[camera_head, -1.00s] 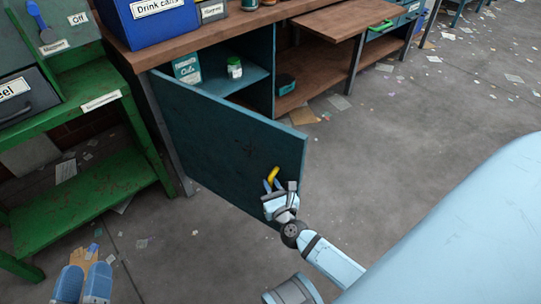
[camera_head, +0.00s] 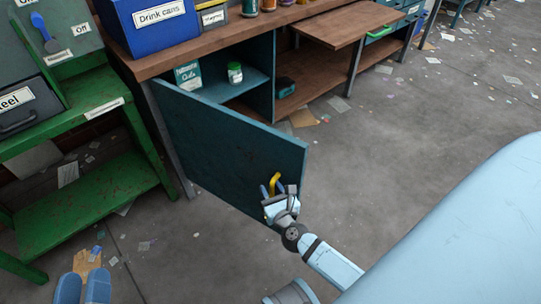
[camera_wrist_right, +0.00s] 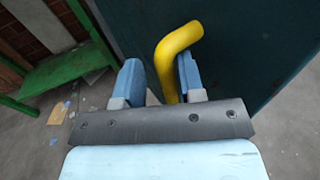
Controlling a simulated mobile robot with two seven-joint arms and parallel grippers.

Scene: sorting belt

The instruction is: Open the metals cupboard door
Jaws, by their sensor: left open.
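The teal cupboard door (camera_head: 225,140) stands swung well open, its free edge toward me. Its yellow handle (camera_head: 275,181) is on the outer face near that edge. My right gripper (camera_head: 273,190) is at the handle; in the right wrist view (camera_wrist_right: 158,82) its blue fingers are apart. The bent yellow handle (camera_wrist_right: 172,58) lies between them, close to the right-hand finger. I cannot tell whether they touch. My left gripper (camera_head: 84,287) is open and empty at the lower left, away from the door.
The open cupboard has a shelf (camera_head: 228,86) with a green-lidded jar (camera_head: 235,72). A green metal stand (camera_head: 95,185) is left of the door. A blue drink cans bin (camera_head: 150,24) sits on the bench. The grey floor is mostly clear, with scattered paper scraps.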

